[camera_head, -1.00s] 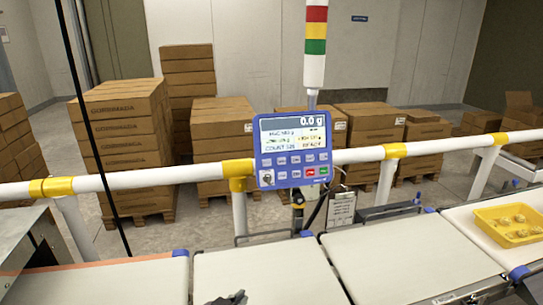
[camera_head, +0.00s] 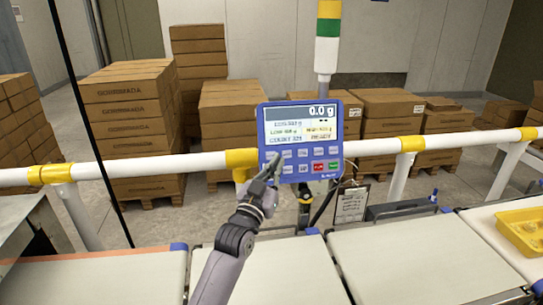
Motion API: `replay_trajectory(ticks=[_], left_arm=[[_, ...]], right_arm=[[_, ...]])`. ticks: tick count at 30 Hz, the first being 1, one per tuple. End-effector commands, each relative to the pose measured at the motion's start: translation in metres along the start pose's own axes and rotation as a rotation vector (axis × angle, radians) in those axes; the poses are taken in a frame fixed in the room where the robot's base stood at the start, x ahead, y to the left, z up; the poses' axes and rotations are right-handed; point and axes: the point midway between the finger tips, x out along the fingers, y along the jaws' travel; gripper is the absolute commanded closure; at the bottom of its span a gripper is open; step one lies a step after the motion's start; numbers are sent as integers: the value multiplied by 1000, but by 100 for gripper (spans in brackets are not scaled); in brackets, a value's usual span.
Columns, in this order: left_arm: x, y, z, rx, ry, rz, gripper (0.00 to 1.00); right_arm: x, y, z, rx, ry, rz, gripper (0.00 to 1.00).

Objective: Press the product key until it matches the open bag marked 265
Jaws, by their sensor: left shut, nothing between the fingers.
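The blue checkweigher panel (camera_head: 301,142) stands upright at the rail in the middle of the view. Its display (camera_head: 300,125) reads 0.0 g above smaller lines that are hard to read, with a count line and what looks like "READY". Rows of grey keys and a red and a green key sit below. My left gripper (camera_head: 271,167) is shut and empty, its fingertips at the panel's lower left keys and hiding some of them. I cannot tell if they touch a key. The open bag marked 265 is not visible. My right gripper is not in view.
White belts (camera_head: 405,262) run across the front. A yellow tray (camera_head: 524,232) is at the right edge. A white rail (camera_head: 123,168) with yellow joints crosses behind the belts. A clipboard (camera_head: 351,204) hangs beside the panel post. Stacked cartons (camera_head: 129,116) stand behind.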

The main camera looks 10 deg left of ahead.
Motion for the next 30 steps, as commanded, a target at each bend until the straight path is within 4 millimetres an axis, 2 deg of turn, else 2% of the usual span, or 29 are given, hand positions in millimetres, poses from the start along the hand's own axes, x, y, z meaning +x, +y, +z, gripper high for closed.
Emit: replay_trajectory(ticks=[8,19,30], left_arm=[[8,-6,10,2,-1,0,100],[42,-33,37,3,0,-1,100],[61,-44,46,0,-1,0,100]], right_arm=[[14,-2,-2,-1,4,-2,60],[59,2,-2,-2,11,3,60],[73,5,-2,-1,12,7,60]])
